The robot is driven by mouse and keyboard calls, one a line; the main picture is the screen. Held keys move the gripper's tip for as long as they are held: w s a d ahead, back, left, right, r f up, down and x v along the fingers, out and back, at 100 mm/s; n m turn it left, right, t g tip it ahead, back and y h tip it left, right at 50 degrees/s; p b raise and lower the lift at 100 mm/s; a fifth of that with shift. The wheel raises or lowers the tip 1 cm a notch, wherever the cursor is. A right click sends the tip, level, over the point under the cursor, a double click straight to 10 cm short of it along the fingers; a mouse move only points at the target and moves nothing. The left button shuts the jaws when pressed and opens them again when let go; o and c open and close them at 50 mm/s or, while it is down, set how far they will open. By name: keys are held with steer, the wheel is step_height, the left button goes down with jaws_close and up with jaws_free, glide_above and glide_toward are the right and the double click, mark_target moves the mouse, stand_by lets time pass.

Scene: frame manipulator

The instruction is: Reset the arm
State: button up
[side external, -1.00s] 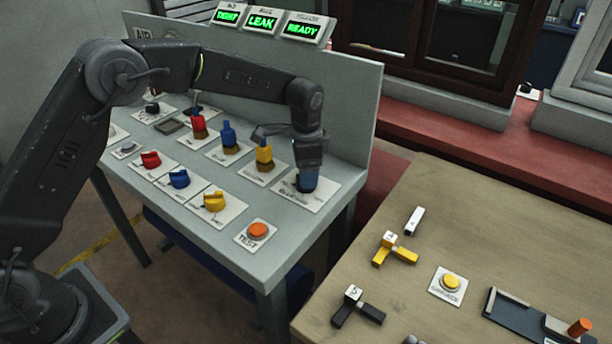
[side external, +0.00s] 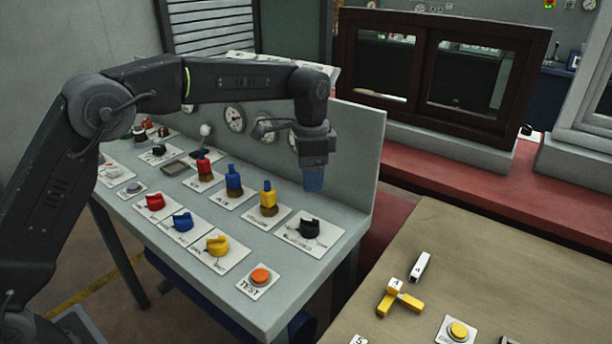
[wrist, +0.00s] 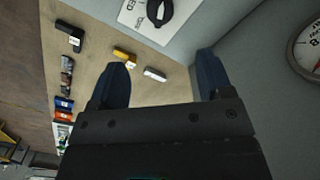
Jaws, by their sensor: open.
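My gripper (side external: 313,180) hangs above the right end of the grey panel bench (side external: 150,208), up and clear of the black knob (side external: 309,229) on its white plate. In the wrist view my gripper (wrist: 165,85) has its two blue fingers spread wide with nothing between them. The black knob (wrist: 160,10) also shows at the top of the wrist view, beyond the fingers. My arm reaches over the bench from the left.
Red, blue and yellow knobs (side external: 217,246) and upright valves (side external: 268,200) stand on the bench, with an orange TEST button (side external: 261,276) at the front corner. Gauges (side external: 234,118) line the back panel. A wooden table (side external: 420,250) at right holds a yellow piece (side external: 400,300).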

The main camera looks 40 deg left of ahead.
steer(key=s+a+r+n+t, duration=0.1)
steer(key=s+a+r+n, duration=0.15)
steer(key=s+r, duration=0.35)
steer(key=s+a+r+n+t, duration=0.2)
steer(key=s+a+r, duration=0.15)
steer(key=s, duration=0.45)
steer(key=s+a+f+n+t, duration=0.1)
steer(key=s+f+n, duration=0.1)
steer(key=s, duration=0.7)
steer(key=s+a+f+n+t, duration=0.1)
steer(key=s+f+n, duration=0.1)
steer(key=s, duration=0.7)
steer(key=shift+a+f+n+t, duration=0.2)
steer(key=shift+a+n+t, duration=0.1)
steer(key=shift+n, duration=0.05)
steer(key=shift+s, duration=0.1)
steer(key=shift+c, duration=0.4)
jaws_close()
